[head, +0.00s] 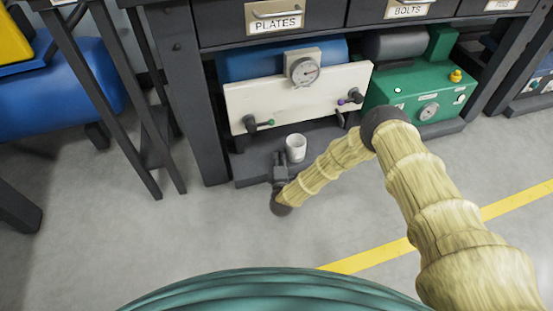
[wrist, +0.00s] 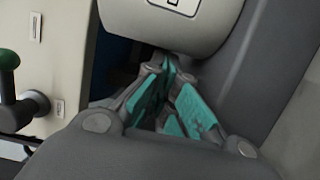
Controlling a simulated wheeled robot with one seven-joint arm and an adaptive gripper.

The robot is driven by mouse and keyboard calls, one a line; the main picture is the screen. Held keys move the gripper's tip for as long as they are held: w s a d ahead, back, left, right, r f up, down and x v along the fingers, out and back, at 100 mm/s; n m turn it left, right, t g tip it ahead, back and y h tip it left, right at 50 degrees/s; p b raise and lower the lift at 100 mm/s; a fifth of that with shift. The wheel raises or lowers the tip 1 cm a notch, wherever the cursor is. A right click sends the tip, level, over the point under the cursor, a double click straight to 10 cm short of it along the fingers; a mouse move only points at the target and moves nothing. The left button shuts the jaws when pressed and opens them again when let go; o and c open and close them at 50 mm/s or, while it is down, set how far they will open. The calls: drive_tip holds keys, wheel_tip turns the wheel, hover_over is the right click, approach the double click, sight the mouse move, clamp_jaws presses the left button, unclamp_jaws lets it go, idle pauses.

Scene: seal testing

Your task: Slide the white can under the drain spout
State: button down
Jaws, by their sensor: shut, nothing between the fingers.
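The white can (head: 296,149) stands upright on the dark ledge below the cream panel. In the wrist view, a pale rounded body that looks like the can (wrist: 160,22) fills the top middle, just past my fingertips. My gripper (head: 279,158) is low over the ledge, close to the can's left side. Its teal-padded fingers (wrist: 166,66) are closed at the tips with nothing between them. I cannot tell whether they touch the can. A green-handled valve (head: 252,123) is on the panel's left, a purple-handled one (head: 349,98) on its right; which is the drain is unclear.
The cream panel (head: 300,95) with a round gauge (head: 304,70) stands behind the can. The dark ledge (head: 251,172) has bare room on the left. A green machine (head: 425,95) stands right. A dark table leg (head: 197,110) rises left of the panel.

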sight(314, 156)
idle(0.3)
drive_tip(key=shift+d+p, duration=0.4)
drive_tip(key=shift+p, duration=0.5)
drive_tip(key=shift+w+d+p, duration=0.15)
drive_tip(key=shift+d+p, duration=0.5)
drive_tip(key=shift+p, duration=0.15)
drive_tip(key=w+d+p, duration=0.1)
drive_tip(key=d, duration=0.4)
drive_tip(key=w+d, duration=0.2)
drive_tip(key=d, duration=0.4)
drive_tip(key=w+d+p, duration=0.1)
drive_tip(key=w+d, duration=0.1)
drive_tip(key=d, duration=0.3)
drive_tip(key=shift+w+d+p, duration=0.1)
drive_tip(key=shift+d+p, duration=0.1)
drive_tip(key=shift+p, duration=0.15)
drive_tip(key=shift+a, duration=0.5)
drive_tip(key=s+a, duration=0.1)
drive_tip(key=s+a+p, duration=0.1)
drive_tip(key=a, duration=0.1)
drive_tip(key=shift+s+r, duration=0.1)
drive_tip(key=s+p, duration=0.1)
drive_tip(key=s, duration=0.2)
drive_tip(key=s+p, duration=0.1)
drive_tip(key=s, duration=0.2)
drive_tip(key=s+p, duration=0.1)
drive_tip(key=s, duration=0.2)
drive_tip(key=shift+d, duration=0.3)
